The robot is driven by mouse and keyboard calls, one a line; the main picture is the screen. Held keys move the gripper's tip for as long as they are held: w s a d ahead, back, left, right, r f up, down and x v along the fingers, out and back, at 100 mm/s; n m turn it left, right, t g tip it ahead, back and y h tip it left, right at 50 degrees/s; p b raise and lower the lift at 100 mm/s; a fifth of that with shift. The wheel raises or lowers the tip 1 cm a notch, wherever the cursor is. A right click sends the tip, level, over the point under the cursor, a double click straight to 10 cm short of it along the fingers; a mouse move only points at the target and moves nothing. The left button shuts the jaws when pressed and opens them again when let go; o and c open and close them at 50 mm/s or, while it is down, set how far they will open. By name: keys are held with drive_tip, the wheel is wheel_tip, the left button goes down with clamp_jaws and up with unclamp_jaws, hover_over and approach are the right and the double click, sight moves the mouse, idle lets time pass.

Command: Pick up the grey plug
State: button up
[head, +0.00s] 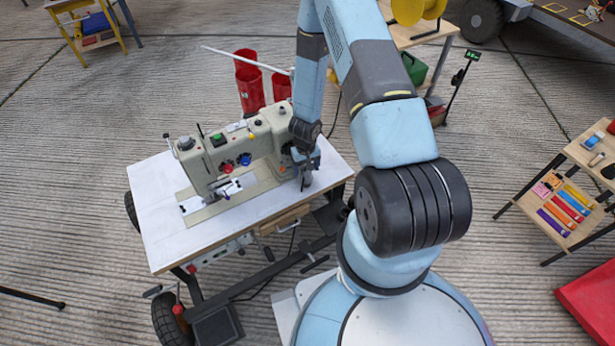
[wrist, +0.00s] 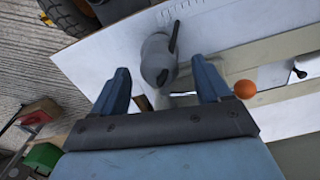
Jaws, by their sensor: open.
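A grey, rounded piece with a dark rod along one side, which looks like the grey plug (wrist: 157,54), is on the white tabletop in the wrist view. It lies just ahead of my gripper (wrist: 162,80), roughly in line with the gap between the two blue fingers. The fingers are apart and hold nothing I can see. Whether the plug's near end reaches between the fingertips, I cannot tell. In the head view my gripper (head: 306,170) is low at the right end of the sewing machine (head: 235,152); the plug is mostly hidden there by the gripper.
The machine stands on a white table (head: 160,235), close to my gripper's left side in the head view. An orange ball knob (wrist: 245,89) is close to the right finger in the wrist view. Red bins (head: 248,82) stand behind the table. A shelf (head: 570,215) is far right.

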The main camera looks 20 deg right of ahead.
sight(306, 176)
drive_tip(key=shift+f, duration=2.75)
drive_tip(key=shift+c, duration=0.3)
drive_tip(key=c, duration=0.9)
drive_tip(key=shift+r, duration=0.15)
drive_tip(key=shift+c, duration=0.2)
